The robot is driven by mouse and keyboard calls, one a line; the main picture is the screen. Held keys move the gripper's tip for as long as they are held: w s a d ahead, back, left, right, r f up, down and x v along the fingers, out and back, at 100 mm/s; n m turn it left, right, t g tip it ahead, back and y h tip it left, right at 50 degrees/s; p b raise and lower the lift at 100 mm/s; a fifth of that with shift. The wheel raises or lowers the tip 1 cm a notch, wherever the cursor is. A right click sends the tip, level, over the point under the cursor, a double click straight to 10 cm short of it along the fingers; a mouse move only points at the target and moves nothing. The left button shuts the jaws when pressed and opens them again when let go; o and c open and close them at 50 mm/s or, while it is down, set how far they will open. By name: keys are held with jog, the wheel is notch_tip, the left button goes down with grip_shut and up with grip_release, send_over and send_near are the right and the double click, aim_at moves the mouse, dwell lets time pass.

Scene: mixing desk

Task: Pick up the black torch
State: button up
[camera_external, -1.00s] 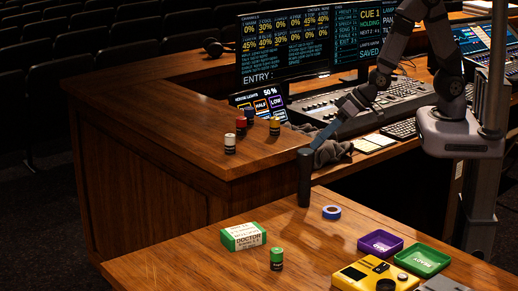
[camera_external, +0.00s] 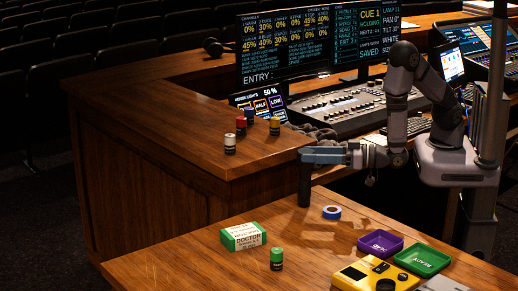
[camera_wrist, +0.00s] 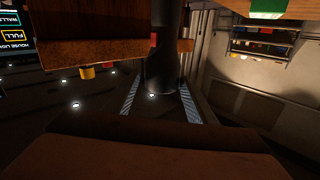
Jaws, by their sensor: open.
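The black torch (camera_external: 305,188) stands upright on the near wooden desk, close to its back edge, in the external view. My gripper (camera_external: 307,156) lies nearly level at the torch's upper end, reaching in from the right and covering its top. In the wrist view, which looks upside down, the torch shows as a dark cylinder (camera_wrist: 161,65) hanging from the top of the picture. My open gripper (camera_wrist: 160,92) has one finger on each side of the torch's end, with gaps that look dark. Whether either finger touches it, I cannot tell.
A blue tape roll (camera_external: 332,212) lies just right of the torch. A green-and-white box (camera_external: 243,236), a green battery (camera_external: 277,259), a purple tray (camera_external: 380,243), a green tray (camera_external: 422,259) and a yellow device (camera_external: 374,275) are nearer the front. The desk's left front is clear.

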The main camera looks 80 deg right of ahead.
jog(key=shift+w+f+n+b, duration=0.2)
jog(key=shift+f+n+b, duration=0.4)
jog(key=shift+b, duration=0.45)
jog(key=shift+w+b, duration=0.3)
jog(key=shift+w, duration=0.05)
jog(key=shift+w+b, duration=0.2)
jog(key=shift+b, duration=0.55)
jog(key=shift+w+f+b, duration=0.1)
jog(key=shift+w+b, duration=0.05)
jog(key=shift+b, duration=0.35)
jog(key=b, duration=0.2)
jog(key=shift+w+b, duration=0.3)
jog(key=shift+w, duration=0.05)
jog(key=shift+b, duration=0.3)
jog(key=shift+w+r+p, duration=0.2)
jog(key=shift+w+p, duration=0.2)
jog(key=shift+w, duration=0.6)
jog(key=shift+w+r+p, duration=0.2)
jog(key=shift+w+p, duration=0.15)
jog(key=shift+w, duration=0.6)
